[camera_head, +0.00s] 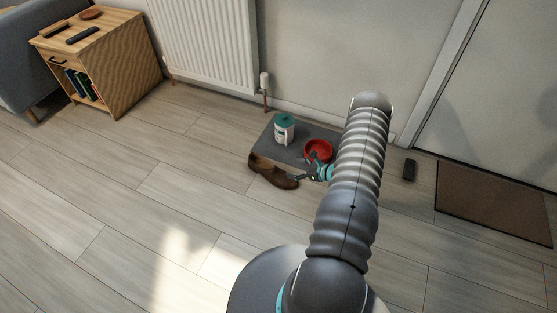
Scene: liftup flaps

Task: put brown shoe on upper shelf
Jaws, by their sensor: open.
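The brown shoe (272,172) lies on the wood floor along the front left edge of a flat grey mat or slab (298,133). Its toe points right, towards my gripper (306,170). My gripper is open, low down just right of the toe and in front of a red bowl. I cannot tell whether a finger touches the shoe. My arm covers the right part of the grey slab. I cannot make out a shelf that is clearly the upper shelf.
A white and teal tin (284,129) and the red bowl (318,150) stand on the grey slab. A radiator (205,45) is behind. A wooden cabinet (130,75) stands far left, a dark phone-like object (410,170) and brown doormat (495,205) right. The floor at left is clear.

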